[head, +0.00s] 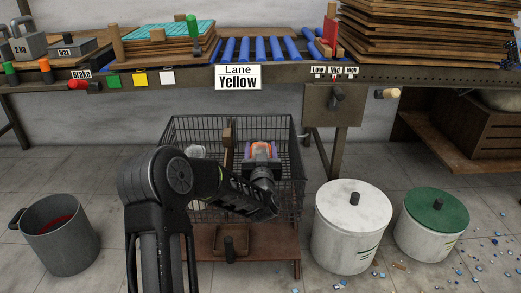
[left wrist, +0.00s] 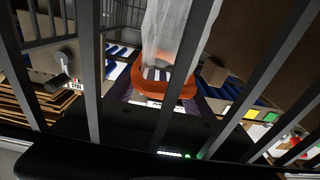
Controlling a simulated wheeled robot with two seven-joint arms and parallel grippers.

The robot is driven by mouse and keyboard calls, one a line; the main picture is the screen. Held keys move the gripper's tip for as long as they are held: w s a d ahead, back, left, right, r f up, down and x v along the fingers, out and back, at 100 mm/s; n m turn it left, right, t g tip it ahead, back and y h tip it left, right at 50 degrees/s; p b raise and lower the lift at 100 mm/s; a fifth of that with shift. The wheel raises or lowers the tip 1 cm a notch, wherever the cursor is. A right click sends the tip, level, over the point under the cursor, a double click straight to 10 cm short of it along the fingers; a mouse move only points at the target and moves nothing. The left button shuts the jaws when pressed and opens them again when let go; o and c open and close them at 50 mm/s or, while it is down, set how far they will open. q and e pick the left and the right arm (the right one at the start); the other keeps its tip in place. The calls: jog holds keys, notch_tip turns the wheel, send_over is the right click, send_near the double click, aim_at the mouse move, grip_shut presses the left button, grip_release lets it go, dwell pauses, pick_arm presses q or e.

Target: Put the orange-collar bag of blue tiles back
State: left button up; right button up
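The orange-collar bag (head: 262,149) is in the right part of the wire basket (head: 180,130) under the bench, with blue showing beside its orange collar. In the left wrist view its clear, pale body extends upward from the orange collar (left wrist: 176,86). My left gripper (head: 262,172) reaches into the basket at the bag. The collar sits between its fingers, and it appears shut on it. The fingertips are partly hidden, and basket bars cross the wrist view. My right gripper is not in view.
The bench above carries blue rollers (head: 257,48) and a "Lane Yellow" sign (head: 237,77). A brown divider (head: 227,143) and a whitish item (head: 195,151) are in the basket. A grey bucket (head: 60,238), white bin (head: 352,235) and green-lidded bin (head: 432,222) stand on the floor.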

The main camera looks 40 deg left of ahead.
pick_arm(q)
jog(key=o, duration=0.3)
jog(key=shift+s+f, duration=0.15)
jog(key=shift+f, duration=0.65)
jog(key=shift+o, duration=0.2)
jog(key=shift+r, duration=0.1)
jog(key=shift+r+p, duration=0.55)
jog(key=shift+p, duration=0.2)
jog(key=v, duration=1.1)
jog(key=shift+s+d+r+p, duration=0.25)
jog(key=shift+d+p, duration=0.1)
jog(key=shift+p, duration=0.05)
